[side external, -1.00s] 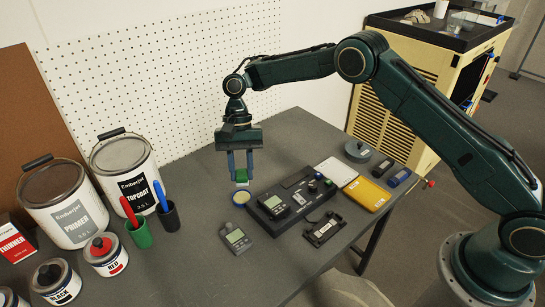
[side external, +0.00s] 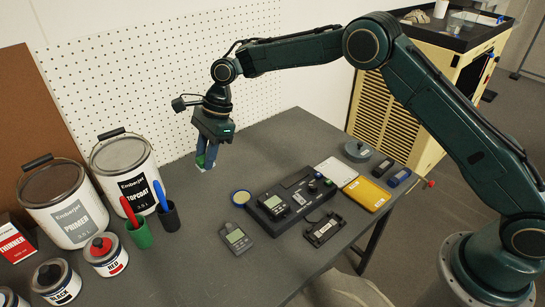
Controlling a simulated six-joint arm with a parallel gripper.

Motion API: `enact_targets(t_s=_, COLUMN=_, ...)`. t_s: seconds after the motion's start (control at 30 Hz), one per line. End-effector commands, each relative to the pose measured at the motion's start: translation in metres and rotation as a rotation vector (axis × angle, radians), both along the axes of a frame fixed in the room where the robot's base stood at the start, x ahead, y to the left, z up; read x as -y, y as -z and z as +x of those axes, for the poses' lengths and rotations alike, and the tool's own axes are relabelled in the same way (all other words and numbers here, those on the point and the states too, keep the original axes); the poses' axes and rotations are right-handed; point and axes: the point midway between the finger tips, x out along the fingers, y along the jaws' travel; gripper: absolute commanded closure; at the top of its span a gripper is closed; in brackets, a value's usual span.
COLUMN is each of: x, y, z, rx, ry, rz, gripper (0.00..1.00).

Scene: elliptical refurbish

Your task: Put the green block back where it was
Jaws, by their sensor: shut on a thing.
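My gripper (side external: 207,163) points down with its blue fingers close together. It is shut on a small green block (side external: 202,168), of which only a little green shows between and below the fingertips. The gripper is over the back left part of the grey table (side external: 270,140), right of the topcoat can and in front of the pegboard. I cannot tell whether the block touches the table or hangs just above it.
The table's back middle is clear.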

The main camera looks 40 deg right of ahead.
Motion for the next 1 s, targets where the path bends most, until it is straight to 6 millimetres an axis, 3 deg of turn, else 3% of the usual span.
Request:
enact_targets(t_s=0.17, x=0.0, y=0.003, z=0.0, rx=-0.001, ry=0.001, rz=0.0, gripper=0.9)
enact_targets(t_s=0.37, x=0.0, y=0.022, z=-0.001, rx=-0.004, ry=-0.001, rz=-0.001, gripper=0.9)
enact_targets(t_s=1.0, x=0.0, y=0.139, z=-0.001, rx=-0.003, ry=-0.003, rz=-0.001, gripper=0.9)
